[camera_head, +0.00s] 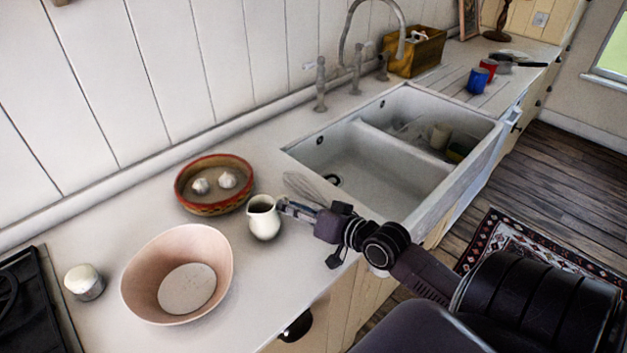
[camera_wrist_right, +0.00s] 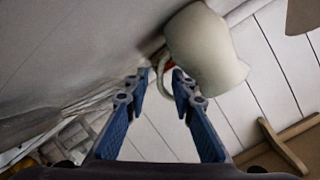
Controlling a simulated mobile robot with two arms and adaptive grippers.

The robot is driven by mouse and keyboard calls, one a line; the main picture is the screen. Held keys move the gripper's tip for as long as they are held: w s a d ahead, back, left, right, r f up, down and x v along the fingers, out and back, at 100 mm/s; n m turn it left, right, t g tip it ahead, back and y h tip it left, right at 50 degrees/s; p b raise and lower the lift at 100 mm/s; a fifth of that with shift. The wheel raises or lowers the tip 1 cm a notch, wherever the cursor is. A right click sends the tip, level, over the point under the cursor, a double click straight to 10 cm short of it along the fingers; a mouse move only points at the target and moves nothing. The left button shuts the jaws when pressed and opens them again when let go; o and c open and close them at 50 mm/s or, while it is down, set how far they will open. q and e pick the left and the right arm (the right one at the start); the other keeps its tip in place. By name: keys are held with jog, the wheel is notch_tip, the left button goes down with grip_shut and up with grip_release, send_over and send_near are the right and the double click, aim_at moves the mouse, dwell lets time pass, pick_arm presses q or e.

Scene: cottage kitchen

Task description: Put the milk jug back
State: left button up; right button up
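The milk jug (camera_head: 264,219), small and cream-white with a dark inside, stands upright on the counter between the bowls and the sink. My right gripper (camera_head: 283,206) reaches in from the right, its tips close beside the jug's right side. In the right wrist view the jug (camera_wrist_right: 208,50) is just beyond the fingertips, with its handle by the right-hand finger. The two blue-padded fingers of the right gripper (camera_wrist_right: 160,76) are apart, with a gap between them. I cannot tell whether the handle lies between the tips. My left gripper is not in view.
A pink bowl (camera_head: 212,250) and a red-rimmed bowl (camera_head: 184,203) holding garlic stand left of the jug. A whisk (camera_head: 305,187) lies behind my right gripper. The sink (camera_head: 345,160) is to the right; mugs (camera_head: 478,80) stand on the drainboard. A small jar (camera_head: 84,283) is at far left.

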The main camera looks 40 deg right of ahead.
jog(key=b+v, duration=0.1)
jog(key=v, duration=0.7)
jog(key=shift+f, duration=0.1)
jog(key=shift+v, duration=0.9)
